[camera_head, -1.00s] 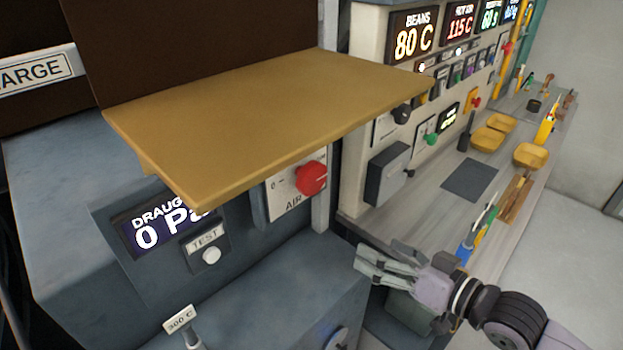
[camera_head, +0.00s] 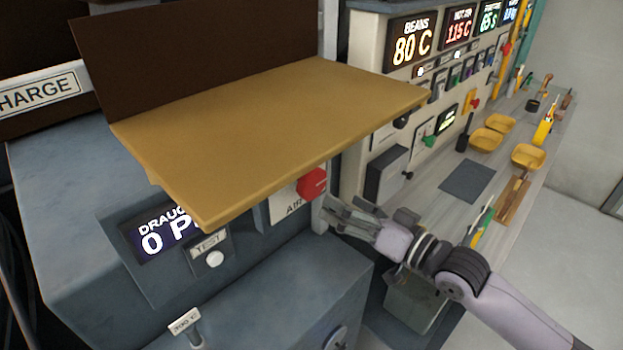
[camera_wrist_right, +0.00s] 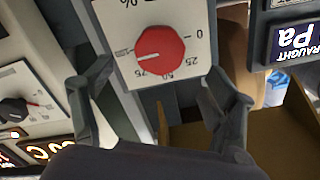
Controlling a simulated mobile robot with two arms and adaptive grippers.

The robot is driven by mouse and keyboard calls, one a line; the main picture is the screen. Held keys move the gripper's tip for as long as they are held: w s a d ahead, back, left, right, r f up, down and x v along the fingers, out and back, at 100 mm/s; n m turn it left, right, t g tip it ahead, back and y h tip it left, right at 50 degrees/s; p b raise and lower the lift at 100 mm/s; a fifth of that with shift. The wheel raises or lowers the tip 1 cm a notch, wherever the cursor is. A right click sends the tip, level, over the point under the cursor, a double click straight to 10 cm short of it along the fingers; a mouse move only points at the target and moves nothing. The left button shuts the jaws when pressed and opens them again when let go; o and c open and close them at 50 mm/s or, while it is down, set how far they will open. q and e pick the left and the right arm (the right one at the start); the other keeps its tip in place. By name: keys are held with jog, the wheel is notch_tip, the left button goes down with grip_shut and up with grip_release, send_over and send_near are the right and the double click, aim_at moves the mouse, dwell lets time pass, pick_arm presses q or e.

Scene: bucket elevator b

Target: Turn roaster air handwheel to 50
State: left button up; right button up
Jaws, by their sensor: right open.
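The red roaster air handwheel (camera_head: 312,184) sits on a white AIR plate (camera_head: 284,206), partly hidden under the tan shelf in the head view. The wrist view shows the red handwheel (camera_wrist_right: 160,57) on its dial with marks 0, 25, 50 and 75. A white pointer line on it points left, past 75, towards a mark too small to read surely. My right gripper (camera_head: 338,212) is open, just right of and below the handwheel. In the wrist view its fingers (camera_wrist_right: 158,85) stand spread either side below the handwheel, apart from it. My left gripper is not in view.
The tan shelf (camera_head: 260,130) overhangs the handwheel. A draught display (camera_head: 165,235) reading 0 and a TEST button (camera_head: 214,258) are to the left. A grey box (camera_head: 386,172) stands right of the handwheel. The bench (camera_head: 430,205) behind holds yellow trays (camera_head: 486,140) and tools.

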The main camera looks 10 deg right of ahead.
aim_at(316, 186)
jog(key=p+x, duration=0.2)
jog(key=x, duration=0.6)
jog(key=shift+r, duration=0.1)
jog(key=shift+w+a, duration=0.45)
jog(key=shift+c, duration=0.3)
jog(key=c, duration=1.1)
